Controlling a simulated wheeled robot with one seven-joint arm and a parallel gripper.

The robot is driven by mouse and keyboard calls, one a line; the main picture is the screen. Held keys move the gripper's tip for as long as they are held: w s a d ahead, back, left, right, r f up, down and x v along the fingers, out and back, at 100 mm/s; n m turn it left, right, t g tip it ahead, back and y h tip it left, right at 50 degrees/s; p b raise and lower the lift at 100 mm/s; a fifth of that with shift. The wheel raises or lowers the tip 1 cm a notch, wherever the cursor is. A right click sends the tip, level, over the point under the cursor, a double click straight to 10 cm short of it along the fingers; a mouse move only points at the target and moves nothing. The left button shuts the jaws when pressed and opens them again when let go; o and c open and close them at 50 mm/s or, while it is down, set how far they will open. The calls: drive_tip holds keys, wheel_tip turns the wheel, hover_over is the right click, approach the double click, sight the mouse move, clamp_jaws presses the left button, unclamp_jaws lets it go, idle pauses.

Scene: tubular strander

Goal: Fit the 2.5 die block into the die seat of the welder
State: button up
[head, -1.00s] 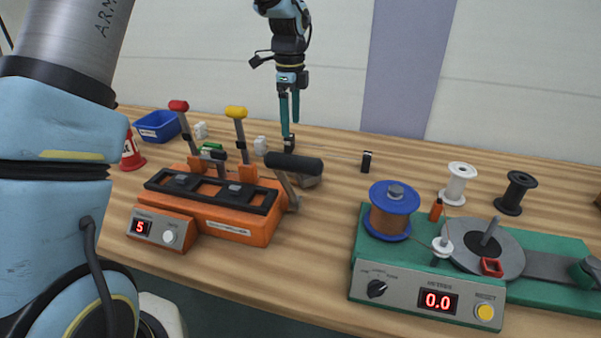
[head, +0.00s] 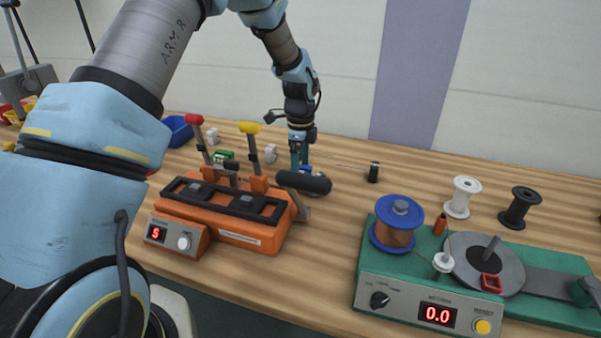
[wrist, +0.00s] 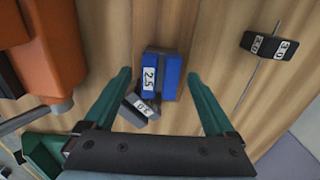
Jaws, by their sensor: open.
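The 2.5 die block is blue with a white label and lies between my open fingers in the wrist view (wrist: 170,77), without visible contact. A grey block with a partly readable label (wrist: 139,107) lies close against its lower left side, near my left finger. My gripper (wrist: 158,76) points down at the table; in the head view it is low behind the welder's black handle (head: 303,182), which hides part of the blocks. The orange welder (head: 225,220) stands left of centre; I cannot clearly make out its die seat.
A black block marked 3.0 (wrist: 270,46) lies to the right in the wrist view, with a thin rod by it. The welder's red (head: 195,120) and yellow (head: 249,128) levers stand up nearby. A green spooling machine (head: 440,285) is at the right.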

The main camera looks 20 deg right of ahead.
drive_tip(key=shift+c, duration=0.3)
clamp_jaws()
idle(0.4)
idle(0.3)
